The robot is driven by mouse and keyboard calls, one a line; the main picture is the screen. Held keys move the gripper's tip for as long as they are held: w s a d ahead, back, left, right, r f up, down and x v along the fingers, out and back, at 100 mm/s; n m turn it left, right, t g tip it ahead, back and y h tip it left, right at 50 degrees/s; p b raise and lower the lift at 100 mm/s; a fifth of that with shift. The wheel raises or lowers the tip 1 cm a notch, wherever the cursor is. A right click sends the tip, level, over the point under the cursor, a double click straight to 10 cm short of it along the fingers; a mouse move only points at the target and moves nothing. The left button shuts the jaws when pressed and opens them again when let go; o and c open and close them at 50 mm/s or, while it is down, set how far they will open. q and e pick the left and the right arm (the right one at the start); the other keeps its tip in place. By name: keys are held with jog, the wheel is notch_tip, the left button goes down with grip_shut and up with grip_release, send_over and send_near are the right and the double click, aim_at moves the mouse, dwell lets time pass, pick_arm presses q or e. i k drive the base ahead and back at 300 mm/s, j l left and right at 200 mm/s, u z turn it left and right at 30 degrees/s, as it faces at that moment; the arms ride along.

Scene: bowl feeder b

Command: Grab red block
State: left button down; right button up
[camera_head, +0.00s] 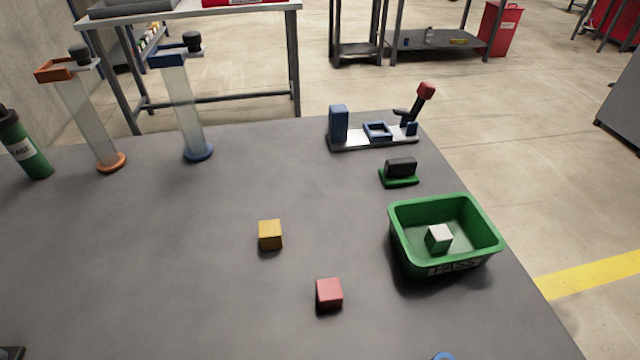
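The red block (329,294) is a small cube lying on the grey table (180,290), near the front and just right of the middle of the picture. It stands apart from the other things and nothing covers it. A yellow block (270,235) lies farther back and to its left. I cannot make out either of my grippers in the head view.
A green bin (445,265) marked PASS stands right of the red block with a white block (439,238) inside. A small fixture (375,135), a black-and-green item (400,171), two clear tubes (187,115) and a green bottle (24,148) stand farther back. The middle left table is clear.

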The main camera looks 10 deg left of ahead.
aim_at(329, 295)
jog(key=k, duration=0.15)
jog(key=l+u, duration=0.1)
jog(key=u, duration=0.3)
jog(key=l+u, duration=0.15)
jog(key=u, duration=0.25)
jog(key=l+u, duration=0.1)
jog(key=u, duration=0.3)
jog(key=k+l+u, duration=0.1)
jog(key=u, duration=0.3)
